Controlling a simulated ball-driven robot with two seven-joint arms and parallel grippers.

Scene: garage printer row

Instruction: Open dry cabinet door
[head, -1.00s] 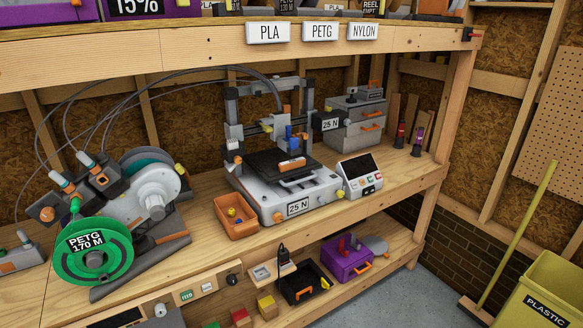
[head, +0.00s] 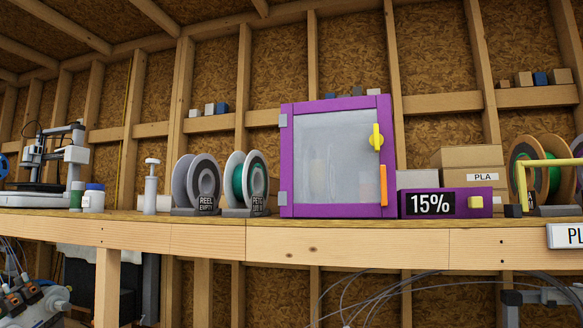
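The dry cabinet (head: 286,160) stands on the upper shelf near the middle of the head view. It has a purple frame and a clear door (head: 335,150), which is closed. Grey hinges show on the door's left edge. A yellow latch (head: 376,140) and an upright orange handle (head: 383,185) are on its right side. Pale shapes inside are blurred by the door. Neither of my grippers is in view.
A purple box reading 15% (head: 478,203) stands right of the cabinet. An empty reel (head: 180,184) and a PETG spool (head: 234,180) stand to its left. The shelf's front edge (head: 345,243) runs below. Cardboard boxes (head: 470,157) are behind at the right.

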